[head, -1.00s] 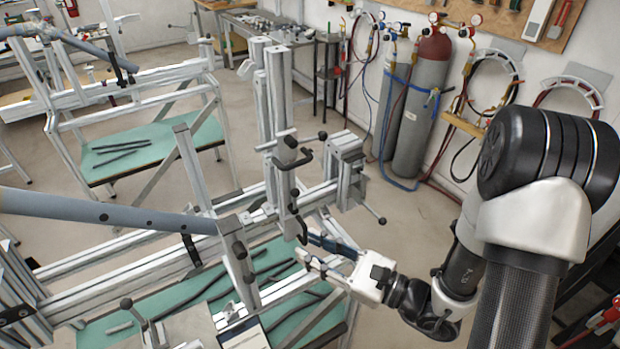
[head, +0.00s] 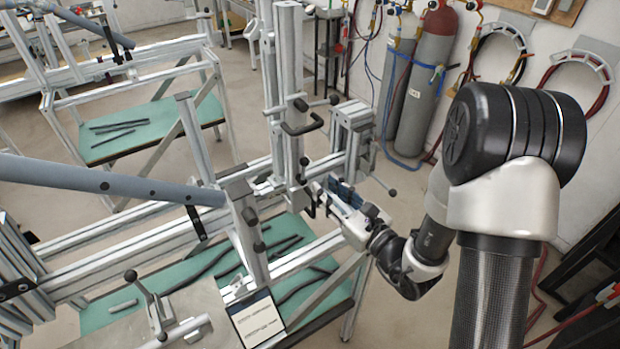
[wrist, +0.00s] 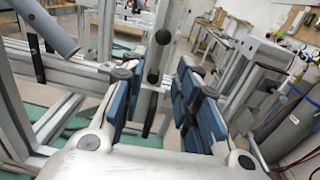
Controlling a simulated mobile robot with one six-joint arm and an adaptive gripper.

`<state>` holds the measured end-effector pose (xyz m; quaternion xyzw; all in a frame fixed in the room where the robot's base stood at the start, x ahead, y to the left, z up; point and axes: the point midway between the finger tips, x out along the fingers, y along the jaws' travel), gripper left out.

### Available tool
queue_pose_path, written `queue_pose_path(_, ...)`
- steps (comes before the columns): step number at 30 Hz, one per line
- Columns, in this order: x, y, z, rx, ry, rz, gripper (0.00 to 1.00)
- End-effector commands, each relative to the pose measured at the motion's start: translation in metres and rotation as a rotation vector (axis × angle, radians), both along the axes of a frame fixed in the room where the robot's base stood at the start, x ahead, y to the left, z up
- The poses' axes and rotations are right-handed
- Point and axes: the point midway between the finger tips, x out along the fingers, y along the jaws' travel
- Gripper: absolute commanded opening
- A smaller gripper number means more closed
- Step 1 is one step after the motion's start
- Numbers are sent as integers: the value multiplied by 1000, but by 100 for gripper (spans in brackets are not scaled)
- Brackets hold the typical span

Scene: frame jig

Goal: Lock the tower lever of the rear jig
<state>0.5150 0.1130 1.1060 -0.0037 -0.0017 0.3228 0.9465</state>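A grey metal tower (head: 288,70) stands on the nearer jig, with several black levers and knobs on it. A black bent lever (head: 303,128) sits at mid-height on its face; a lower black handle (head: 309,203) hangs near my gripper. My gripper (head: 328,188) is open beside the tower's lower part, to the right of that handle. In the wrist view my blue-padded fingers (wrist: 160,100) stand apart, with a black knob (wrist: 153,76) and a dark handle (wrist: 148,116) seen in the gap. I cannot tell whether the fingers touch them. No label shows which jig is the rear one.
A side clamp (head: 352,125) with a ball-ended lever (head: 380,182) stands right of the tower. A grey tube (head: 100,180) crosses the jig at left. A green shelf (head: 190,290) with dark rods lies below. A second jig (head: 130,75) stands at back left; gas cylinders (head: 432,60) stand behind.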

Motion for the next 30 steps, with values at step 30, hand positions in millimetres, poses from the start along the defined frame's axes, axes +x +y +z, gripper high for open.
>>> queue_pose_path(30,62,47,0,-1,1,0,16)
